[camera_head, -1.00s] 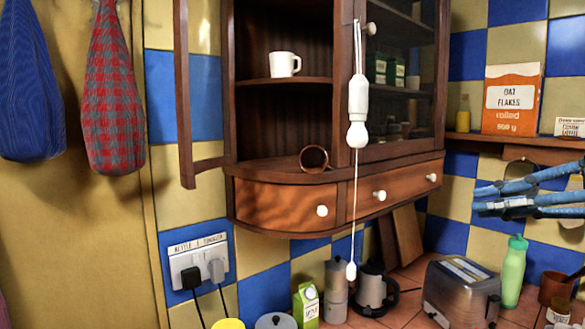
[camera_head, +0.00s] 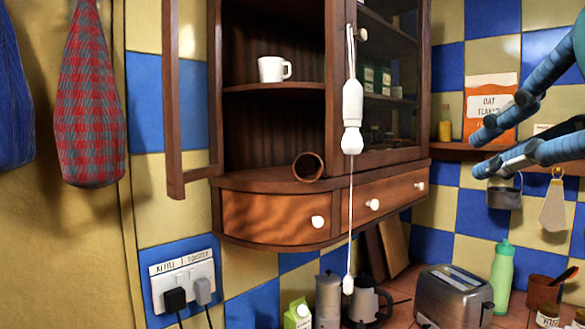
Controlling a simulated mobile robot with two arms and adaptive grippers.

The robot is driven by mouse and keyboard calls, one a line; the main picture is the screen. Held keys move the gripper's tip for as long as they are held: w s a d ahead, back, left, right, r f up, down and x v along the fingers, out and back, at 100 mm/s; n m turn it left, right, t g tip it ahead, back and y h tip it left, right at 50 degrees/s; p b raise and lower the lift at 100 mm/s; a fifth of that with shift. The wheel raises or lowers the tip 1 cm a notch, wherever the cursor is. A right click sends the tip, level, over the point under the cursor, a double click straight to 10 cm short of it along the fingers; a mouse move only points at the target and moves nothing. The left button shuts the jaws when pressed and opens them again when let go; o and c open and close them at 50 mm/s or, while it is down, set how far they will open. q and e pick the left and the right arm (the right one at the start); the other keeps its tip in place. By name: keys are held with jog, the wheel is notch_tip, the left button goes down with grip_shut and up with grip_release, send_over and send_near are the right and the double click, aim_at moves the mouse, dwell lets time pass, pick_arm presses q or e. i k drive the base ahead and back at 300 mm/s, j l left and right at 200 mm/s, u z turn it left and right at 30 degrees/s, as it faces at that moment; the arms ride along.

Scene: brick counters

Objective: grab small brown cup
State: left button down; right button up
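A small brown cup (camera_head: 308,167) lies on its side on the bottom shelf of the wooden wall cabinet (camera_head: 270,181), its round mouth facing out. My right gripper (camera_head: 480,154) comes in from the right edge, with its blue fingers apart and nothing between them. It is well to the right of the cup, in front of the oat flakes box. My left gripper is not in view. Another brown cup (camera_head: 542,290) stands on the counter at the lower right, with something sticking out of it.
A white mug (camera_head: 273,69) stands on the shelf above the cup. A white pull cord (camera_head: 352,104) hangs in front of the cabinet, just right of the cup. The cabinet's left door (camera_head: 172,95) stands open. A toaster (camera_head: 453,296), kettle (camera_head: 367,301) and green bottle (camera_head: 502,277) are below.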

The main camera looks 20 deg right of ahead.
aim_at(308, 167)
jog(key=i+j, duration=0.6)
jog(key=i, duration=0.15)
